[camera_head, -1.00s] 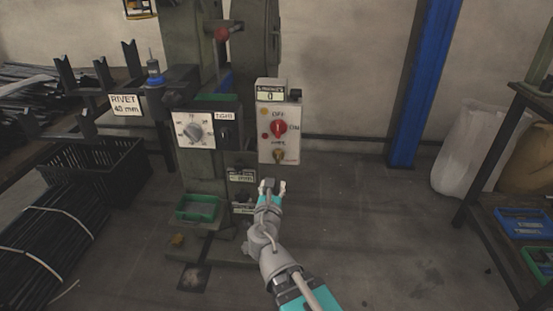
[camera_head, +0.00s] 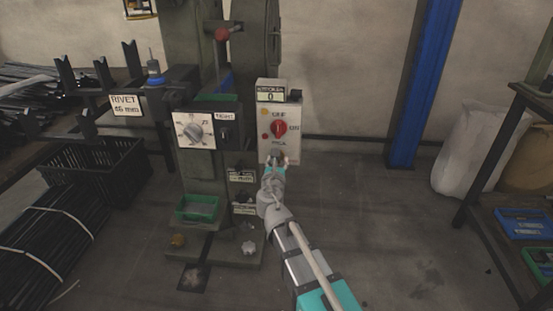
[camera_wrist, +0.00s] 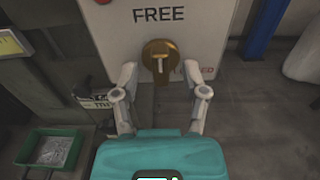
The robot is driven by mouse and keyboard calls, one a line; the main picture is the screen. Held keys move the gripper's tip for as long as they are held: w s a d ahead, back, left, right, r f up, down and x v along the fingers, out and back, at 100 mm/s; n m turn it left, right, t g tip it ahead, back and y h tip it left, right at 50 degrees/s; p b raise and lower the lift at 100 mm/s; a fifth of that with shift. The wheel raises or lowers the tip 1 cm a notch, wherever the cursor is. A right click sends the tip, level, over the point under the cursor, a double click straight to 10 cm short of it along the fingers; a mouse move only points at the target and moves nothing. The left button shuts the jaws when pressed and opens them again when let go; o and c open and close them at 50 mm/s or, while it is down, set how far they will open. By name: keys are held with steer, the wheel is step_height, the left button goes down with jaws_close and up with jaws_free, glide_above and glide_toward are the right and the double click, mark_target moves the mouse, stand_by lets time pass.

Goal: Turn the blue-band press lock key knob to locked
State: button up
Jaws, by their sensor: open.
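The lock key knob (camera_wrist: 160,60) is a brass disc with a pale upright key bar, below the word FREE on the light control box (camera_wrist: 112,30). A partly covered red label ending in "ED" is to its right. In the head view the box (camera_head: 291,148) hangs on the press's right side, and my gripper covers the knob. My gripper (camera_wrist: 161,80) is open, its two fingers on either side of the knob's lower part. I cannot tell whether they touch it. The press's blue band (camera_head: 154,80) shows at the left.
A red rotary switch (camera_head: 279,128) sits above the knob on the same box. A dial panel (camera_head: 194,130) is to the left. A green tray (camera_head: 197,208) stands low on the press. The floor to the right is clear up to the blue post (camera_head: 424,85).

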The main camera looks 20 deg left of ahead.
steer(key=shift+w+a, duration=0.15)
steer(key=shift+w, duration=0.55)
